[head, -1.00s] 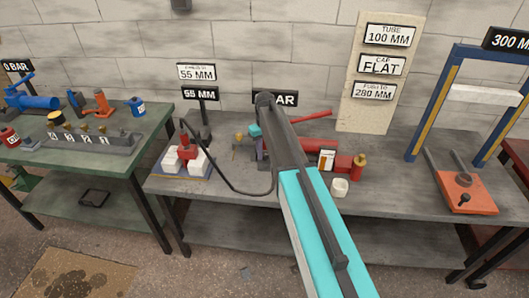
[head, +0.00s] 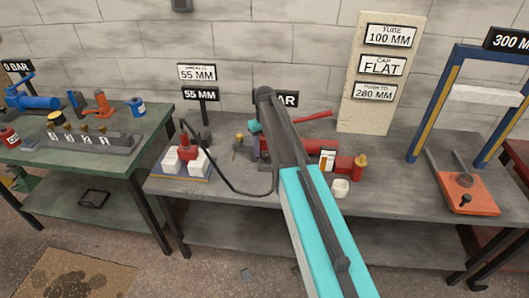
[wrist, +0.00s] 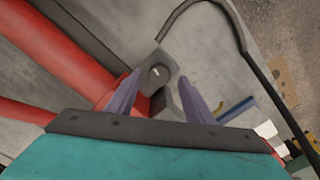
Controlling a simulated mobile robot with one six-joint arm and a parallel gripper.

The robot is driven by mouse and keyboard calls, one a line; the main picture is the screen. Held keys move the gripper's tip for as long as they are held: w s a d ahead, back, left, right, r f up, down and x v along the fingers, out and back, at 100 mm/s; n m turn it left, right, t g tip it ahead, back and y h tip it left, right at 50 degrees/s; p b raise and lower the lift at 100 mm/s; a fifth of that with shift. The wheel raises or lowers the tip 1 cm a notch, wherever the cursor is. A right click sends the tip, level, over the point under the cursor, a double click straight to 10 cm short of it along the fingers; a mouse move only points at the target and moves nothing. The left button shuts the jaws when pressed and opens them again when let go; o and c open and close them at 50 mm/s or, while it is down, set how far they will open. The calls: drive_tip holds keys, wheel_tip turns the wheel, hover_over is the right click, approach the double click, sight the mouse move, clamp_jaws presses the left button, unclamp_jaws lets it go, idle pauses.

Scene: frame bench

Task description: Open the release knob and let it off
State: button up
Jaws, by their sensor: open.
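A grey block with a round face and a pale slot (wrist: 157,75), which looks like the release knob, sits at the end of the red pump body (wrist: 60,45) in the wrist view. My gripper (wrist: 160,82) is open, with its two purple fingers on either side of the lower part of this block. I cannot tell whether either finger touches it. In the head view my arm hides the knob and most of the fingers. The red pump (head: 345,165) shows there to the right of my arm.
A black hose (head: 228,181) loops from the pump area to a red ram with white blocks (head: 187,158) at the left. A red lever (head: 312,116) sticks out behind.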

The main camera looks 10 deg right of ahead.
sight(265, 154)
wheel_tip(265, 154, up, 12)
drive_tip(key=b, duration=0.2)
drive_tip(key=shift+f, duration=0.25)
idle(0.5)
